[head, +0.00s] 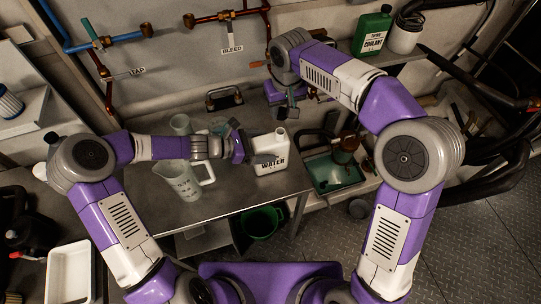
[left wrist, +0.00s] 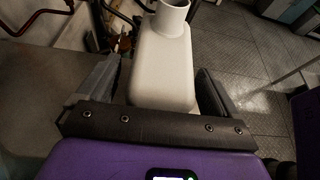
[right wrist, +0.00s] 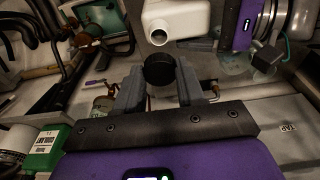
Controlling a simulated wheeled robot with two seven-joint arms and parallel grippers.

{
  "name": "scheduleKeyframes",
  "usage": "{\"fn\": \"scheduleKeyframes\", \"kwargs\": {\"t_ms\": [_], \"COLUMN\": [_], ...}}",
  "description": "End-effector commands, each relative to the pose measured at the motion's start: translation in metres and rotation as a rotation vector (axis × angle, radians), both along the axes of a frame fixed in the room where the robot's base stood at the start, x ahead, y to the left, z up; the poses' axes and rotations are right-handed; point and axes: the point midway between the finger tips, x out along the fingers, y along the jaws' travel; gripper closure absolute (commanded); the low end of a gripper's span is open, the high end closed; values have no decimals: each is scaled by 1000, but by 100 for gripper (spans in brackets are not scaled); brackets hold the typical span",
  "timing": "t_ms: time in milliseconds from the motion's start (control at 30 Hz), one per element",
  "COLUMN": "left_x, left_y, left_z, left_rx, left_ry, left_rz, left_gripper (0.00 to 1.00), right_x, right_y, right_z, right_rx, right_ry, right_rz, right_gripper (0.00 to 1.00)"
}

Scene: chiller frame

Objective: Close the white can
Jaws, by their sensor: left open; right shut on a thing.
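The white can (head: 271,155), labelled WATER, stands upright at the right end of the metal bench. Its neck (left wrist: 172,14) is uncapped, and the open mouth faces the right wrist camera (right wrist: 158,38). My left gripper (head: 255,158) is open around the can's body; in the left wrist view a finger stands on each side of the can (left wrist: 162,70). Whether the fingers touch it I cannot tell. My right gripper (head: 284,110) is above and behind the can, shut on a black cap (right wrist: 159,70). The cap is apart from the mouth; the head view does not show it clearly.
A clear measuring jug (head: 183,183) stands left of the can, with another clear container (head: 180,123) behind. A green bucket (head: 260,222) is below the bench edge. A teal tray (head: 335,172) lies to the right. A green coolant can (head: 372,32) stands on the back shelf.

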Motion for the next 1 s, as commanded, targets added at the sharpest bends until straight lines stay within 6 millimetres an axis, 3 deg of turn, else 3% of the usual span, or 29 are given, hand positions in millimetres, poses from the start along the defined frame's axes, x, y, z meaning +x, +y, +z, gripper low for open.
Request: {"fn": "scheduleKeyframes", "kwargs": {"t_ms": [167,467,1000], "left_x": [3,4,4], "left_y": [-11,-12,-12], "left_z": [-5,-5,-5], "left_rx": [1,1,1], "left_ry": [0,-1,0], "left_rz": [-1,0,0], "left_gripper": [6,6,86], "right_x": [0,0,0], "right_y": [0,0,0], "right_z": [0,0,0], "right_rx": [0,0,0], "right_ry": [0,0,0], "right_rz": [0,0,0], "right_gripper": [89,89,89]}}
